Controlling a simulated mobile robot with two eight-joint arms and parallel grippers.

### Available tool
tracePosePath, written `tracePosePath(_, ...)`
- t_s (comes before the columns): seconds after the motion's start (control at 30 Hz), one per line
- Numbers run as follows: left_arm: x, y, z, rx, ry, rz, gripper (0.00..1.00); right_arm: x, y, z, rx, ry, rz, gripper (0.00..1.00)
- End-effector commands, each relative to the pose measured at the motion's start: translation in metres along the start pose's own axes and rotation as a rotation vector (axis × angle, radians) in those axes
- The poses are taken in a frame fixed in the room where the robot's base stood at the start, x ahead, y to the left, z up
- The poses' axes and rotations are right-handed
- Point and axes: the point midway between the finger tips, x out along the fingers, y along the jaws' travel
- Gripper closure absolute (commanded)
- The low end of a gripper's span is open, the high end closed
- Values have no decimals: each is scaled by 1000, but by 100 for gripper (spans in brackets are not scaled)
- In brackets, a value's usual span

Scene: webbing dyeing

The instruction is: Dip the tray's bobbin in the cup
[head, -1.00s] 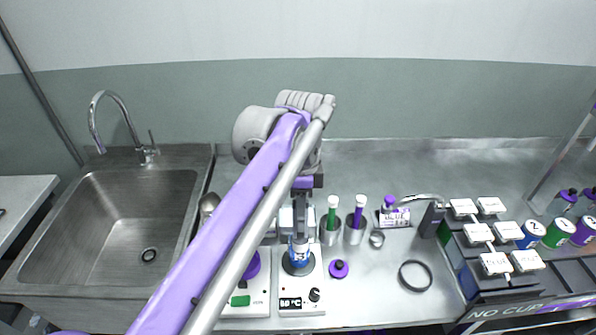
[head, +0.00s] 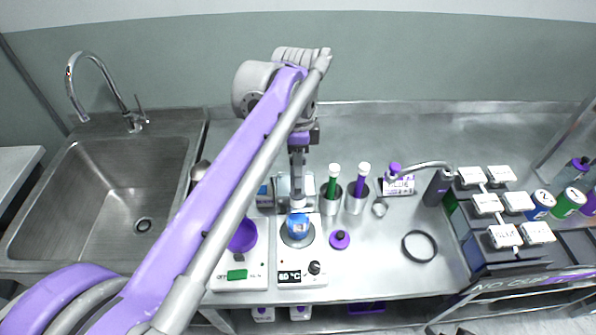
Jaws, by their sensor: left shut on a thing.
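The blue cup (head: 298,228) with a white mark stands on the round plate of a white heater (head: 297,268). My left gripper (head: 298,206) points straight down right over the cup's mouth. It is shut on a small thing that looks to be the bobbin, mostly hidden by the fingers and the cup. I cannot tell how deep it sits in the cup. A pale tray (head: 284,190) shows partly behind the gripper. My right gripper is not in view.
A purple dish on a white scale (head: 236,276) stands left of the heater. Right of it are a purple-capped bottle (head: 340,239), two metal holders (head: 356,203) and a black ring (head: 419,246). A sink (head: 110,200) lies left; cans (head: 540,204) stand far right.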

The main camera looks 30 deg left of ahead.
Motion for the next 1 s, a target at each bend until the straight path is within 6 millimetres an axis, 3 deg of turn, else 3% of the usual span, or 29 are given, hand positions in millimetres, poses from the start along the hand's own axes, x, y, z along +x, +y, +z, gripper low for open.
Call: tracePosePath(1.0, 85, 2, 0, 2, -1, 5, 100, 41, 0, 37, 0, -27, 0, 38)
